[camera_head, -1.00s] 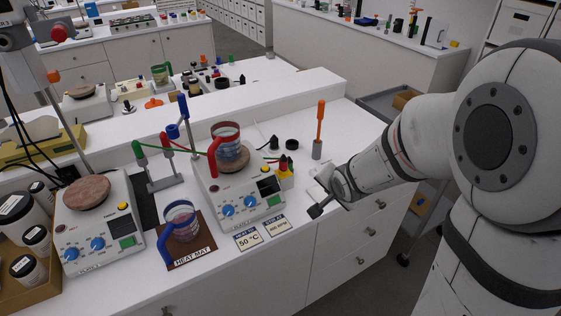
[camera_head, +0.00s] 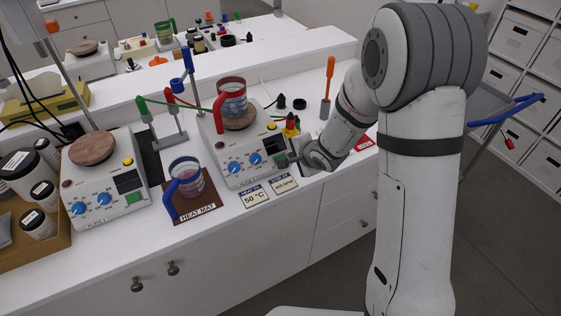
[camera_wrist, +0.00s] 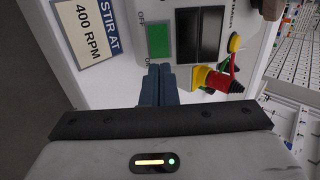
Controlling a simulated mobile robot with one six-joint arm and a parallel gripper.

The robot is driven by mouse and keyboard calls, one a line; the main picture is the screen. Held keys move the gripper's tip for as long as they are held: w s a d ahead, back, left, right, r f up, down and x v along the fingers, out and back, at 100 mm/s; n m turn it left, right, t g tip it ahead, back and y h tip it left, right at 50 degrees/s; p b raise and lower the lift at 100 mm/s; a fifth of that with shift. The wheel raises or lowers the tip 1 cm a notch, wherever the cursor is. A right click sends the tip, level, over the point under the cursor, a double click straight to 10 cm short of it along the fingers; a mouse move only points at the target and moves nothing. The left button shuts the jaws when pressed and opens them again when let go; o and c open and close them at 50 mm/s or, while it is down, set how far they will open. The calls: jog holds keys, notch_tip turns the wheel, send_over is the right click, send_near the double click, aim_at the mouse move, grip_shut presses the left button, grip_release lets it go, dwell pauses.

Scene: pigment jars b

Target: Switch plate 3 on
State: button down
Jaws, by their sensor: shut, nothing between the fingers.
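A white hotplate (camera_head: 224,158) stands at the middle of the bench, with blue knobs and a red-handled beaker (camera_head: 231,97) on its round top. Its small nameplate is too blurred to read for sure. Its green switch (camera_head: 281,159) is at the right of its front panel. In the wrist view the green switch (camera_wrist: 158,41) sits beside a dark display, with OFF at its far end and lettering partly hidden at its near end. My gripper (camera_wrist: 158,71) is shut and empty, its fingertips at the switch's near edge. I cannot tell whether they touch it.
A second hotplate (camera_head: 101,188) stands at the left. A blue-handled beaker (camera_head: 186,178) is on the heat mat (camera_head: 208,206). Cards (camera_head: 255,194) lie in front of the middle hotplate. A yellow and red connector (camera_wrist: 214,80) is close right of my fingers. An orange-handled tool (camera_head: 328,88) stands behind.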

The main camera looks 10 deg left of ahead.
jog(key=shift+w+a+f, duration=0.25)
jog(key=shift+w+f, duration=0.05)
jog(key=shift+f, duration=0.05)
jog(key=shift+f, duration=0.15)
jog(key=shift+w+a+f, duration=0.15)
jog(key=shift+w+f, duration=0.1)
jog(key=shift+w, duration=0.05)
jog(key=p+v, duration=0.3)
jog(key=v, duration=0.8)
jog(key=shift+s+r+p, duration=0.3)
jog(key=shift+p, duration=0.1)
dwell(0.5)
